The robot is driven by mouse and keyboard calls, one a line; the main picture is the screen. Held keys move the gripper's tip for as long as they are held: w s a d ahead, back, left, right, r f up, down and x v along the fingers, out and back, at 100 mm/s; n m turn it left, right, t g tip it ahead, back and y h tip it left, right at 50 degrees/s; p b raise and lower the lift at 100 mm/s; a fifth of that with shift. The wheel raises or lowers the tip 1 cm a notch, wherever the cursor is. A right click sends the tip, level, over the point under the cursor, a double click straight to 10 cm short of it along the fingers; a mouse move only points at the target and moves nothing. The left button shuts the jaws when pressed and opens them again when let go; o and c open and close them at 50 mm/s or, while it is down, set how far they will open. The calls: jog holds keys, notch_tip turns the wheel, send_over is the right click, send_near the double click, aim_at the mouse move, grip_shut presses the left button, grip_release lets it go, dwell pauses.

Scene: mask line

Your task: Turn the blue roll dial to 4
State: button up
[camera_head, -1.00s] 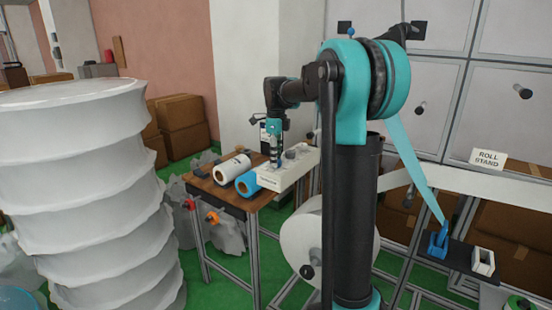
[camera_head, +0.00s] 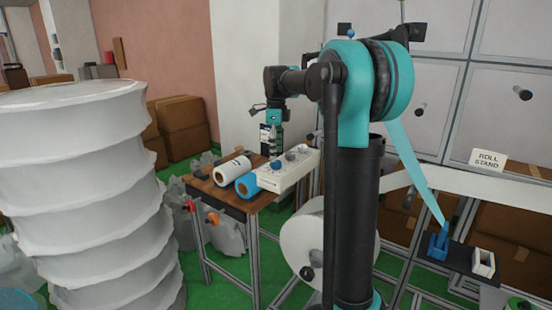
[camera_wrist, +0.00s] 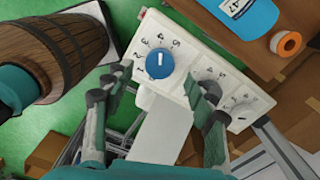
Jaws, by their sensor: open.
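The blue roll dial (camera_wrist: 160,64) sits on a white panel (camera_wrist: 190,48) with numbers printed around it. Its white mark stands nearly upright in the wrist view, toward the numbers at the top; I cannot tell for certain which number it meets. My gripper (camera_wrist: 158,78) is open, with its fingers apart to either side just below the dial in the wrist picture, and nothing is held. In the head view my gripper (camera_head: 275,146) hangs above the white panel (camera_head: 268,181), apart from it.
A second, greyish dial (camera_wrist: 243,103) with its own numbers is on the same panel. A blue roll (camera_head: 247,184) and a white roll (camera_head: 232,168) lie beside the panel on a wooden table (camera_head: 203,187). A large white ribbed stack (camera_head: 95,190) stands at the left.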

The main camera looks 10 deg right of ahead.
notch_tip(320, 180, up, 8)
jog(key=shift+r, duration=0.15)
dwell(0.4)
